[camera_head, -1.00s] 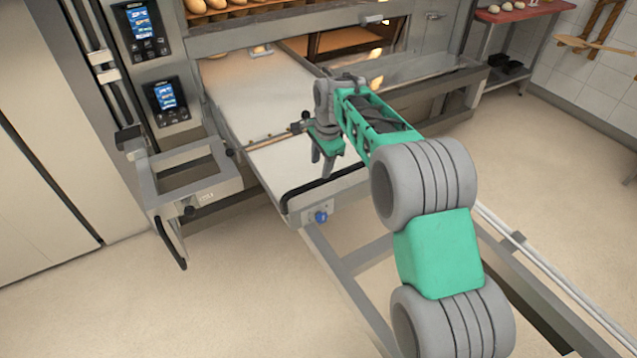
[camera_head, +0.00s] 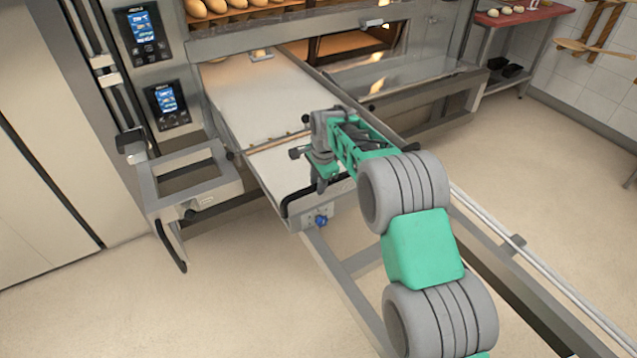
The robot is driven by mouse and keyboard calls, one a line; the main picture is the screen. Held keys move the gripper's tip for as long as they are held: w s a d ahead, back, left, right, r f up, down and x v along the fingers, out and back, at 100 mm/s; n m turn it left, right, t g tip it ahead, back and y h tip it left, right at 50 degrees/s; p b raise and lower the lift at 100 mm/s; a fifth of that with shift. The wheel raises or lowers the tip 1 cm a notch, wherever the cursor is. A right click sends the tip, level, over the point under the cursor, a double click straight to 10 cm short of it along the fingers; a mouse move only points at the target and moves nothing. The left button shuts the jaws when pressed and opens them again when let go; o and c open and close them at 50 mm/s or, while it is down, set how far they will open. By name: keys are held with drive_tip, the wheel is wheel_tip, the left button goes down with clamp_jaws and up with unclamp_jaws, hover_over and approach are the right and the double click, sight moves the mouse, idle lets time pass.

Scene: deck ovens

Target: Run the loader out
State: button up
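The loader (camera_head: 250,95) is a long pale belt in a grey metal frame. It reaches out of the deck oven toward me. A thin brown bar (camera_head: 272,145) lies across the belt. At its near end are a black handle bar (camera_head: 284,207) and a blue knob (camera_head: 321,221). My gripper (camera_head: 321,187) points down over the near end of the belt, right at the black bar. My green and grey arm hides part of the bar and the belt's right side. I cannot tell whether the fingers touch the bar or how far apart they are.
Oven control panels (camera_head: 143,33) stand at the left, above a grey bracket frame (camera_head: 190,178). An oven opening (camera_head: 350,42) glows behind the belt. Long frame rails (camera_head: 490,225) run along the right. A red-topped table (camera_head: 520,14) stands at the back right. The floor at left is clear.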

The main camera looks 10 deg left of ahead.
clamp_jaws()
drive_tip(key=shift+w+r, duration=0.1)
idle(0.9)
